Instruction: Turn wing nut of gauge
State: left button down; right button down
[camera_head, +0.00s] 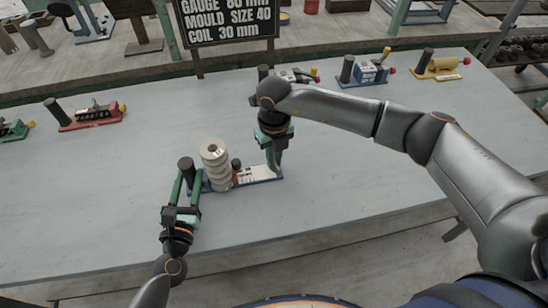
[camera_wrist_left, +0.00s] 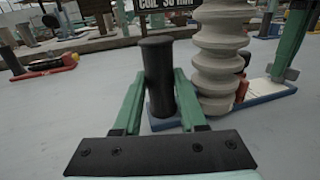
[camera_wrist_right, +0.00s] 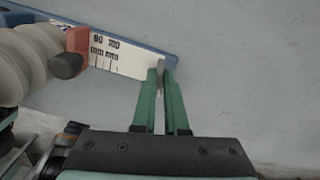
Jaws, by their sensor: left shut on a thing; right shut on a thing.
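The gauge (camera_head: 265,175) is a blue base with a white scale strip, lying on the grey table. A ribbed pale clay coil stack (camera_head: 215,165) stands on it, beside a red slider with a dark knob (camera_wrist_right: 68,64). My left gripper (camera_head: 186,174) is shut on the gauge's black post (camera_wrist_left: 158,75), one finger on each side. My right gripper (camera_head: 275,168) points down at the gauge's right end. In the right wrist view (camera_wrist_right: 161,70) its fingers close on a thin grey piece (camera_wrist_right: 160,88) that looks like the wing nut; the fingers mostly hide it.
A red gauge (camera_head: 90,117) and a green one (camera_head: 12,130) lie to the left. Blue (camera_head: 362,77) and yellow (camera_head: 436,68) gauges stand at the back right. A black sign (camera_head: 225,20) rises behind the table. The table's front is clear.

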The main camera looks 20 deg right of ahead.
jog(key=shift+w+r, duration=0.1)
jog(key=c, duration=0.9)
grip_release()
jog(key=shift+c, duration=0.2)
notch_tip(320, 180, up, 12)
pick_arm(q)
jog(key=shift+c, duration=1.9)
grip_release()
